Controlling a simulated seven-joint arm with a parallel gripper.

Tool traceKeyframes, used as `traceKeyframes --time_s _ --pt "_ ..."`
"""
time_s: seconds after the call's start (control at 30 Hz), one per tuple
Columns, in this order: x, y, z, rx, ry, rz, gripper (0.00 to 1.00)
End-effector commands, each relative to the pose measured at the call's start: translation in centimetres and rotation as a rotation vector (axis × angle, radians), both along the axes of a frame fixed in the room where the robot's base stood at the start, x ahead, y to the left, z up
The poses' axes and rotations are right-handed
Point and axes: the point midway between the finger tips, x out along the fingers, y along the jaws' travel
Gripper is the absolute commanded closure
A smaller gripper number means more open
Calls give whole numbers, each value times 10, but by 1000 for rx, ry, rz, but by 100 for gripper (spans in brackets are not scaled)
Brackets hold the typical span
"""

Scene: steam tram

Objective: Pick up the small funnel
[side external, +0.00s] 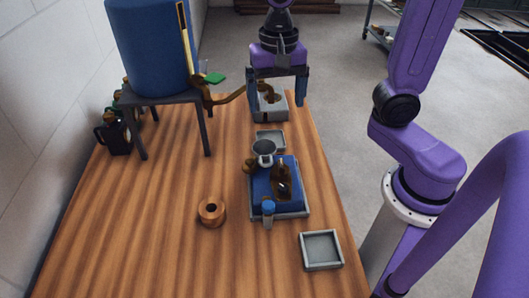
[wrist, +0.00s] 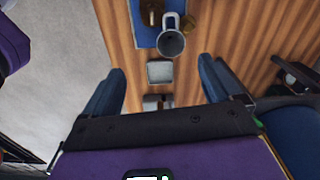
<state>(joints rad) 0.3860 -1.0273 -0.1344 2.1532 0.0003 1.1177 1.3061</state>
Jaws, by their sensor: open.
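A small grey funnel-like vessel (side external: 263,147) with a round open mouth stands by the far left corner of a blue-topped tray (side external: 262,190). I take it for the small funnel, but its lower part is hidden. It also shows near the top of the wrist view (wrist: 171,42), beside the blue surface (wrist: 145,36). My gripper (side external: 277,104) is open and empty, pointing down at the table's far end, beyond the funnel and apart from it. In the wrist view its two blue fingers (wrist: 162,66) are spread wide, with the funnel ahead of them.
A grey block with a brass fitting (side external: 270,104) is under my gripper. A small grey tray (side external: 270,139) lies between it and the funnel. A blue tank (side external: 150,45) with a brass spout stands left. A copper ring (side external: 212,211) and square tray (side external: 321,250) are nearer.

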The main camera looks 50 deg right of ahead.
Motion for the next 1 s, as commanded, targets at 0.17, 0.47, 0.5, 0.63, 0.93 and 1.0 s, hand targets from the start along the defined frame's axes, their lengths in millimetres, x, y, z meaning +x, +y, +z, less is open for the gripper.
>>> traceKeyframes --time_s 0.17,0.47,0.5,0.63,0.93,1.0 --pt "22 1 7 -2 3 -280 8" --pt "29 0 -7 -6 9 -397 8" --pt "29 -1 -14 -7 9 -396 8" --pt "29 -1 -39 -7 9 -394 8" --pt "29 -1 -93 -7 9 -393 8" --pt "29 0 -101 -6 8 -393 8"
